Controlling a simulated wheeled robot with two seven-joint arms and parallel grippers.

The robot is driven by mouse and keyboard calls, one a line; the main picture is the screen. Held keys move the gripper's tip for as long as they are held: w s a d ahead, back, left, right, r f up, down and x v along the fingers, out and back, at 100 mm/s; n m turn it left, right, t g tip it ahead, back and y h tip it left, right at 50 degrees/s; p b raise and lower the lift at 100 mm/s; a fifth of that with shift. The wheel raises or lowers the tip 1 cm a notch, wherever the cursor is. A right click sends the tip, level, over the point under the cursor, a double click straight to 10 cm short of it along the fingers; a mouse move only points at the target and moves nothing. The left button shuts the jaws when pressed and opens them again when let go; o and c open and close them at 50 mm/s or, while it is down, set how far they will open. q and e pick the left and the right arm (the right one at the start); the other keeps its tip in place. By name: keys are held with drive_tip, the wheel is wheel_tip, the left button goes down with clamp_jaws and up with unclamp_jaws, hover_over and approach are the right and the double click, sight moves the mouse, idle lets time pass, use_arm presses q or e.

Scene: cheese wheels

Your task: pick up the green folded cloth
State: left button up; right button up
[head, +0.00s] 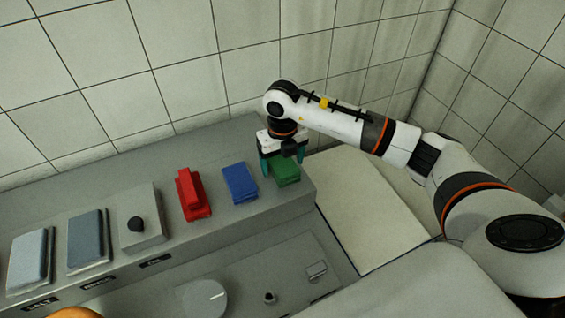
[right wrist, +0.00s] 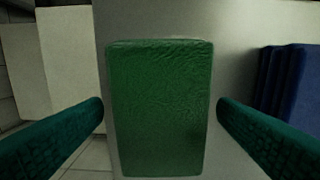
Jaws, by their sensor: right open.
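The green folded cloth (head: 286,171) lies at the right end of the raised grey ledge in the head view. In the right wrist view the green folded cloth (right wrist: 160,108) fills the middle of the picture. My right gripper (head: 281,163) is over it, pointing down. Its two teal fingers stand apart on either side of the cloth in the right wrist view (right wrist: 160,125), with a gap between each finger and the cloth. The gripper is open and empty. Part of the cloth is hidden behind the gripper in the head view. My left gripper is not in view.
A blue folded cloth (head: 239,183) lies just left of the green one. A red object (head: 193,195) is farther left, then a box with a black knob (head: 136,223) and two grey-blue pads. A pale board (head: 370,210) lies to the right. The tiled wall (head: 180,80) stands behind.

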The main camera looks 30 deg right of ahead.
sight(282, 162)
drive_tip(key=c, duration=1.1)
drive_tip(key=shift+o, duration=0.2)
wheel_tip(282, 162, up, 9)
drive_tip(key=b, duration=0.3)
drive_tip(key=shift+w, duration=0.1)
drive_tip(key=shift+r, duration=0.55)
drive_tip(key=o, duration=0.4)
drive_tip(key=c, duration=0.3)
